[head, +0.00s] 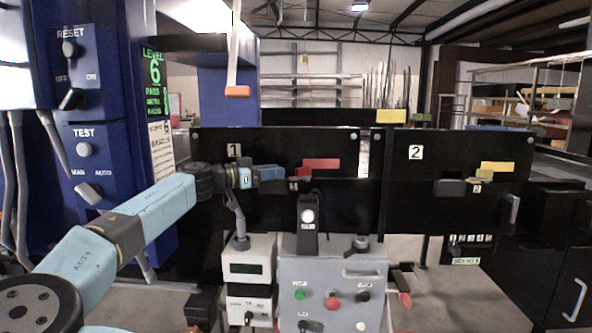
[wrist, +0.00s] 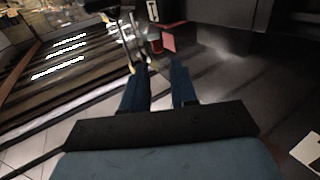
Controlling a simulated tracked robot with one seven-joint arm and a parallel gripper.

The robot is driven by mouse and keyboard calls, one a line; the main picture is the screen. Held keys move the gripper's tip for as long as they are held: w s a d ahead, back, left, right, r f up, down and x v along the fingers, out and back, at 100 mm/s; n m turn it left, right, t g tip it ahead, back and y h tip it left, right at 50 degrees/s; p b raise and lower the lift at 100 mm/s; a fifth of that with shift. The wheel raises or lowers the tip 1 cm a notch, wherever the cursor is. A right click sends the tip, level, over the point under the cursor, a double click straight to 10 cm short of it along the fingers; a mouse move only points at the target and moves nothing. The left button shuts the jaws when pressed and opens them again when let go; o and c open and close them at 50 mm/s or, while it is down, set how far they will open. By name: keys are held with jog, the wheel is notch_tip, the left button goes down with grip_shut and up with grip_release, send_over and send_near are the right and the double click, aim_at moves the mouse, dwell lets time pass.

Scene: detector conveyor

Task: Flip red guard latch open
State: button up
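The red guard latch (head: 321,165) is a flat red bar on the black guard panel marked 1 (head: 270,145) in the head view. A red piece (wrist: 168,38), apparently the same latch, shows past my fingertips in the wrist view. My gripper (head: 283,173) is just left of and slightly below the red bar in the head view. In the wrist view my gripper (wrist: 158,66) has two blue fingers apart with nothing clearly between them. I cannot tell whether a finger touches the latch or its small hardware.
A panel marked 2 (head: 455,150) with a yellow latch (head: 496,167) is to the right. A grey control box (head: 333,275) and a white meter box (head: 249,270) stand below my gripper. A blue cabinet (head: 100,130) is at left. An orange-ended pendant (head: 237,91) hangs above.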

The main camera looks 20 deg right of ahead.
aim_at(296, 169)
jog(key=x, duration=0.7)
jog(key=shift+d, duration=0.35)
jog(key=shift+c, duration=0.2)
grip_shut()
